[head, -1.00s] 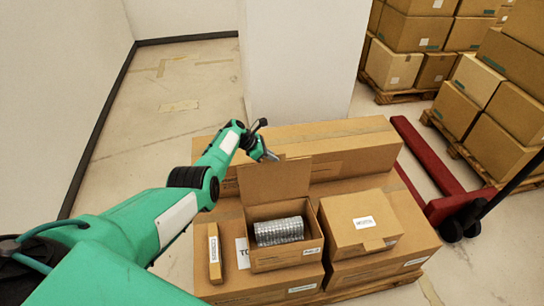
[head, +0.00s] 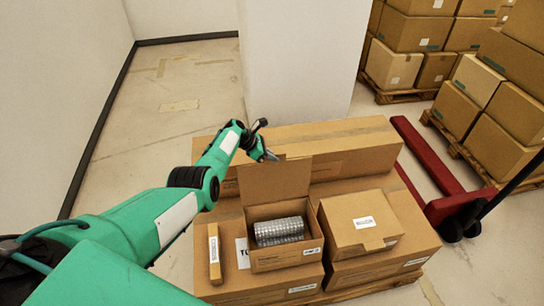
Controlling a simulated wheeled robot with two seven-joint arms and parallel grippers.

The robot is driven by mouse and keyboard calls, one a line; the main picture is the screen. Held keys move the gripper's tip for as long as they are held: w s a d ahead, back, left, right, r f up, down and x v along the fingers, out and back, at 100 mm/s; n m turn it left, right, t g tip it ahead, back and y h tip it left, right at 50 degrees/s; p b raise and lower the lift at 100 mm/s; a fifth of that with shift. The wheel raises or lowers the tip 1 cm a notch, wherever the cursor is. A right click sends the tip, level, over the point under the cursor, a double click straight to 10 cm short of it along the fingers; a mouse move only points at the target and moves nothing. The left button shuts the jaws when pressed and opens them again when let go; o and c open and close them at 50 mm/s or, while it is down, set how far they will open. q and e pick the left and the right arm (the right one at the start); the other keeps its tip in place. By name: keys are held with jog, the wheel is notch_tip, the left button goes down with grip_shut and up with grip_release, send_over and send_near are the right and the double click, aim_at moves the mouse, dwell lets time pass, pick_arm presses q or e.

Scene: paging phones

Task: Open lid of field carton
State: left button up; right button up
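An open carton (head: 288,259) stands on larger boxes, its lid (head: 274,181) raised upright at the back. Inside it lies a bundle of silvery ribbed, rounded items (head: 279,231). A second carton (head: 359,224) to its right is closed and bears a white label. I cannot read which carton is the field carton. My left gripper (head: 268,155) is behind the raised lid, near its upper edge; its fingertips are small and partly hidden, so I cannot tell if it touches the lid or is open. My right gripper is not in view.
A slim labelled box (head: 214,254) lies left of the open carton. A long box (head: 345,144) stands behind. A red pallet jack (head: 432,168) is at the right, with stacked cartons (head: 487,110) beyond. The floor at left is clear.

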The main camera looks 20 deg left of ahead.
pick_arm(q)
jog(key=o, duration=0.4)
jog(key=shift+f, duration=0.2)
jog(key=shift+o, duration=0.2)
jog(key=shift+r, duration=0.1)
jog(key=shift+s+a+r+p, duration=0.15)
jog(key=shift+a+r+p, duration=0.25)
jog(key=shift+r+p, duration=0.1)
jog(key=v, duration=1.2)
jog(key=shift+a+p, duration=0.2)
jog(key=shift+p, duration=0.2)
jog(key=shift+s, duration=0.15)
